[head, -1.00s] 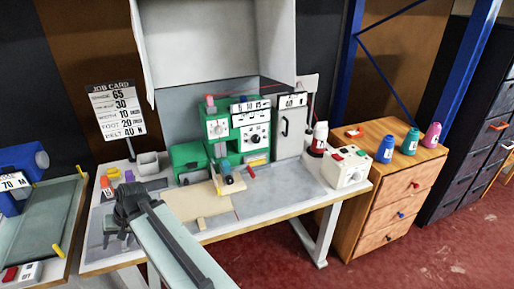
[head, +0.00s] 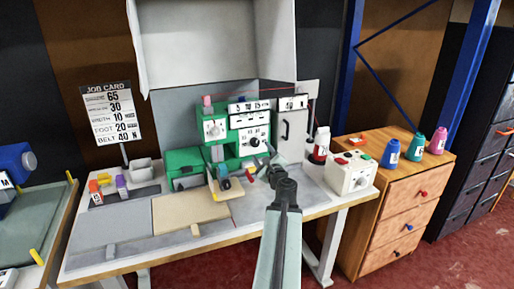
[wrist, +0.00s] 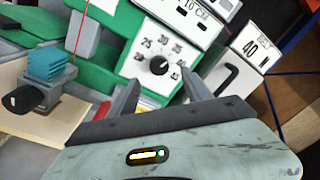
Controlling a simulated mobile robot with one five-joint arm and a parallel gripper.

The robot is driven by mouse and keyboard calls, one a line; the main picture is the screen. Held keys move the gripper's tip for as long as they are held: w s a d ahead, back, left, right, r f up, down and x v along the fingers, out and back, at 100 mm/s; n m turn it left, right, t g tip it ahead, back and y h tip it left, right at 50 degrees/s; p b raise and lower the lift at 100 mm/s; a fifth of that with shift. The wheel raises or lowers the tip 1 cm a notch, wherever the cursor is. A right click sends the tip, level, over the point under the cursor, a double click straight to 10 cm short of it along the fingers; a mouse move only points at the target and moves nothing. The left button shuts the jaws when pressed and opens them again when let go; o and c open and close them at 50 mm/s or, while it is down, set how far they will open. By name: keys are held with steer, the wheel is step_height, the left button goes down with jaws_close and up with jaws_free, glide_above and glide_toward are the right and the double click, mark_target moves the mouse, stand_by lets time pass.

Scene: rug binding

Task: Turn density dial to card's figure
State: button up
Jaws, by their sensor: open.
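The green machine (head: 222,155) stands at the back of the bench. Its white dial panel with a black knob (head: 254,142) also shows in the wrist view, where the knob (wrist: 159,66) is ringed by figures including 25, 30 and 35. The knob's light mark seems to lie toward the upper right; its exact figure is too small to tell. The job card (head: 112,112) stands at the left and reads 65, 30, 10, 20 and 40 N; its upper row labels are blurred. My gripper (wrist: 160,92) is open and empty, its fingers short of the knob, one to each side.
A teal block on a small fixture (wrist: 48,68) is left of the dial in the wrist view. A grey cabinet (head: 292,130) stands right of the machine. A white control box (head: 350,174) and a red-and-white bottle (head: 321,143) are further right. A tan board (head: 190,212) lies in front.

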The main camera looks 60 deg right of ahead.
mark_target(255, 144)
steer(key=x, duration=0.7)
steer(key=shift+w, duration=0.1)
steer(key=shift+a, duration=0.1)
steer(key=shift+c, duration=0.4)
